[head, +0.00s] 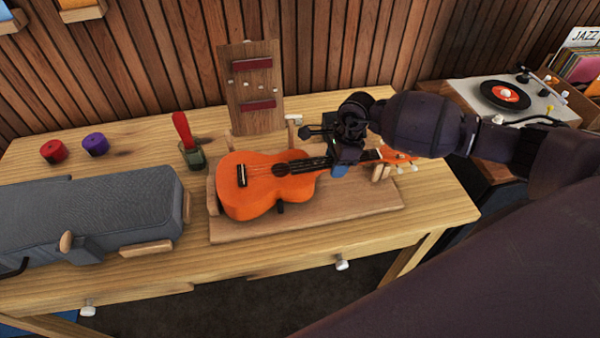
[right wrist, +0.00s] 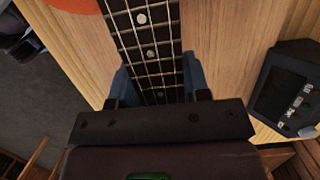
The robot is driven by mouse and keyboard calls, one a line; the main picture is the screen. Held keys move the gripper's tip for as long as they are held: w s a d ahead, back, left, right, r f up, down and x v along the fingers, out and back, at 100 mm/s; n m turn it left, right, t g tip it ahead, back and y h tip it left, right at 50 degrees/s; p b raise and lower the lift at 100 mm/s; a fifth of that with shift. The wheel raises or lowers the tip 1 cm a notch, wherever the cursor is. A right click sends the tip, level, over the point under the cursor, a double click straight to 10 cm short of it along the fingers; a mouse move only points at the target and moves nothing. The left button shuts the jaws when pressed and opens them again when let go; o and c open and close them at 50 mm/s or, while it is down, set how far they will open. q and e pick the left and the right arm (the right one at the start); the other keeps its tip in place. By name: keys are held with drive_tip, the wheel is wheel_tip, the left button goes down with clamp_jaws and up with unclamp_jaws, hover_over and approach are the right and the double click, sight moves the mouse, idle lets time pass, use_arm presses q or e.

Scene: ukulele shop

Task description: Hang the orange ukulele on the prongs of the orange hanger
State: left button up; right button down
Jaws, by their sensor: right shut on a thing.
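The orange ukulele (head: 265,185) lies face up on a wooden cradle board (head: 350,208), its body to the left and its headstock (head: 398,160) to the right. My right gripper (head: 340,168) is shut on the ukulele's neck. In the right wrist view the fretboard (right wrist: 150,45) runs between its blue fingertips (right wrist: 158,85), with a bit of orange body at the top edge. An orange block on the wall (head: 80,10), possibly part of the orange hanger, is cut by the top edge; no prongs can be made out. My left gripper is not in view.
A grey case (head: 90,210) covers the table's left side. Red and purple rolls (head: 95,144), a glass with a red-handled tool (head: 190,150) and an upright wooden board (head: 252,90) stand behind. A black device (right wrist: 285,90) sits near the neck. A turntable (head: 505,95) stands right.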

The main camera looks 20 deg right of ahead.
drive_tip(key=shift+a+p+v, duration=0.25)
drive_tip(key=shift+p+v, duration=0.3)
drive_tip(key=shift+v, duration=0.75)
drive_tip(key=shift+r, duration=0.25)
drive_tip(key=shift+w+r, duration=0.1)
drive_tip(key=shift+r, duration=0.25)
drive_tip(key=shift+p+v, duration=0.65)
drive_tip(key=shift+v, duration=0.1)
drive_tip(key=shift+a+r+p, duration=0.2)
drive_tip(key=shift+r+p, duration=0.4)
drive_tip(key=shift+r, duration=0.7)
drive_tip(key=shift+r, duration=0.15)
